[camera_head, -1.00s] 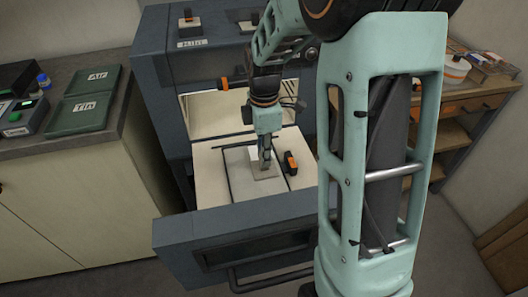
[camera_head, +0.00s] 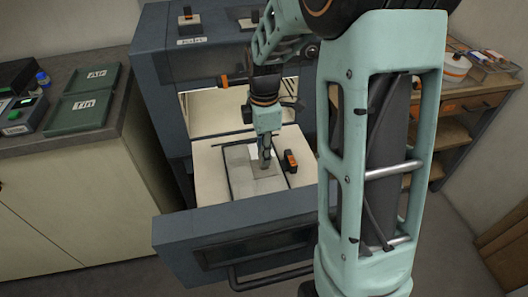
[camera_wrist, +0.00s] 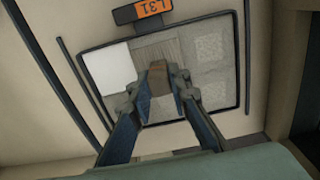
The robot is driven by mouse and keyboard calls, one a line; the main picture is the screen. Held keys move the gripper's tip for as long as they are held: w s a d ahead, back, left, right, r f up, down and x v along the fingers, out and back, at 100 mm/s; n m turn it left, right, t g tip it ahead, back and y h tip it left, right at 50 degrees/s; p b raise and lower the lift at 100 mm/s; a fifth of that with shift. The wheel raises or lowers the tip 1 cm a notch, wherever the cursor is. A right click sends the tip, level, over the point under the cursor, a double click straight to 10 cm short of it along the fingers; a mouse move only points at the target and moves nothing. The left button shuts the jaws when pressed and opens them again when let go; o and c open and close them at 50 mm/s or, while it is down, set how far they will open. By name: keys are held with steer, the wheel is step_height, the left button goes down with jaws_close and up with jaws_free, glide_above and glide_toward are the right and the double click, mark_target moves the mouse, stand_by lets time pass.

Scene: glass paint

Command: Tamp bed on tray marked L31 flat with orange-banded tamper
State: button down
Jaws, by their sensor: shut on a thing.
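The tray marked L31 (camera_wrist: 239,62) has a dark rim and lies flat on the pale floor of an open drawer. Its orange L31 tag (camera_wrist: 151,8) stands at one edge, and the tag also shows in the head view (camera_head: 291,160). The bed on the tray (camera_wrist: 208,50) is uneven: a smooth white square at the left, a striped grey patch at centre, and rough grey patches at the right. My gripper (camera_wrist: 160,88) is shut on a small brownish piece, the tamper (camera_wrist: 158,70), over the middle of the bed. I see no orange band on it. Contact with the bed is unclear.
Dark rails (camera_wrist: 85,82) run beside the tray. The drawer front (camera_head: 240,238) is nearest the camera, and the kiln-like cabinet (camera_head: 160,75) rises behind. Green trays (camera_head: 88,108) lie on the left counter. A wooden bench (camera_head: 470,105) stands at the right.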

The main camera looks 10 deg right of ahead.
stand_by(0.5)
steer(key=shift+r+p, duration=0.95)
steer(key=shift+r, duration=0.15)
steer(key=shift+s, duration=3.1)
steer(key=shift+f+b, duration=0.1)
steer(key=shift+b, duration=0.2)
steer(key=shift+f+b, duration=0.5)
steer(key=shift+f, duration=0.25)
